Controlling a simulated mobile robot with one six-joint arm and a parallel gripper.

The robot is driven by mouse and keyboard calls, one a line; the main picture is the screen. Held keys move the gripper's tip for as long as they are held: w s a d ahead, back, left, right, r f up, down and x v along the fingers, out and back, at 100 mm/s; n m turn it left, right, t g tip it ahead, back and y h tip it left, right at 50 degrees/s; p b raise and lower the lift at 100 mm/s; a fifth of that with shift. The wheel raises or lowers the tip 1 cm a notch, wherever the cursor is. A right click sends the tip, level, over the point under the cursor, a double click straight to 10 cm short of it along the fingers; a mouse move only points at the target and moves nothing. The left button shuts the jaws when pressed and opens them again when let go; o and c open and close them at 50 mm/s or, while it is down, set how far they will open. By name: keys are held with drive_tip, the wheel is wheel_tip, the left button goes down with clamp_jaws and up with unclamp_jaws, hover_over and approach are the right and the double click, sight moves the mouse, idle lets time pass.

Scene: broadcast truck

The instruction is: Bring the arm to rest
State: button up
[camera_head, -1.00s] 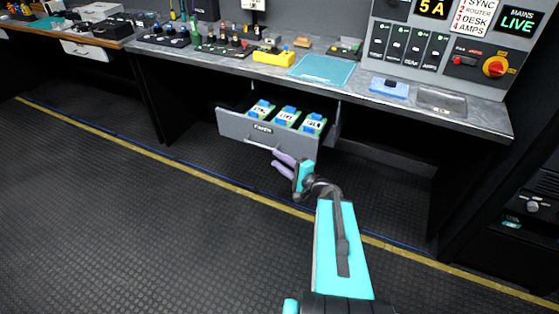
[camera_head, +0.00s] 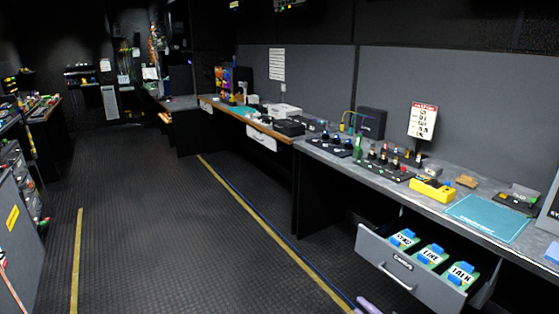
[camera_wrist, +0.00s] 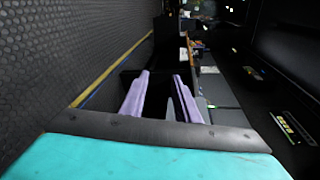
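My gripper shows in the wrist view (camera_wrist: 161,78), its two purple fingers apart with nothing between them. In the head view only a purple finger part (camera_head: 368,306) shows at the bottom edge, in front of the open drawer. The rest of my arm is out of the head view.
A grey drawer (camera_head: 385,257) stands open under the right bench, holding blocks labelled SYNC (camera_head: 403,238), LINE (camera_head: 431,255) and TALK (camera_head: 461,275). The bench top (camera_head: 378,178) carries a yellow box (camera_head: 433,190) and a teal mat (camera_head: 487,218). The floor aisle (camera_head: 165,235) on the left is clear.

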drive_tip(key=s+a+f+n+g+y, duration=0.1)
drive_tip(key=s+a+f+n+g, duration=0.1)
drive_tip(key=a+f, duration=0.35)
drive_tip(key=s+a+f+n+g+y, duration=0.2)
drive_tip(key=a+f+g, duration=0.1)
drive_tip(key=a, duration=0.5)
drive_tip(key=s+a+f+n+g, duration=0.5)
drive_tip(key=s+a+f+g, duration=0.2)
drive_tip(key=s+a+f, duration=0.4)
drive_tip(key=s+d+f+n+g+h, duration=0.1)
drive_tip(key=s+f+n+g+h, duration=0.15)
drive_tip(key=s, duration=0.45)
drive_tip(key=s+d+f+n+g+h, duration=0.1)
drive_tip(key=s+f+n+g, duration=0.2)
drive_tip(key=s, duration=0.4)
drive_tip(key=s+d+f+g+h, duration=0.1)
drive_tip(key=s+d+h, duration=0.2)
drive_tip(key=d, duration=0.2)
drive_tip(key=s+d+f+n+g+h, duration=0.1)
drive_tip(key=s+d+h, duration=0.2)
drive_tip(key=d, duration=0.3)
drive_tip(key=shift+s+d+f, duration=0.15)
drive_tip(key=shift+s+f, duration=0.05)
drive_tip(key=shift+f, duration=0.1)
drive_tip(key=shift+g, duration=0.25)
idle(2.5)
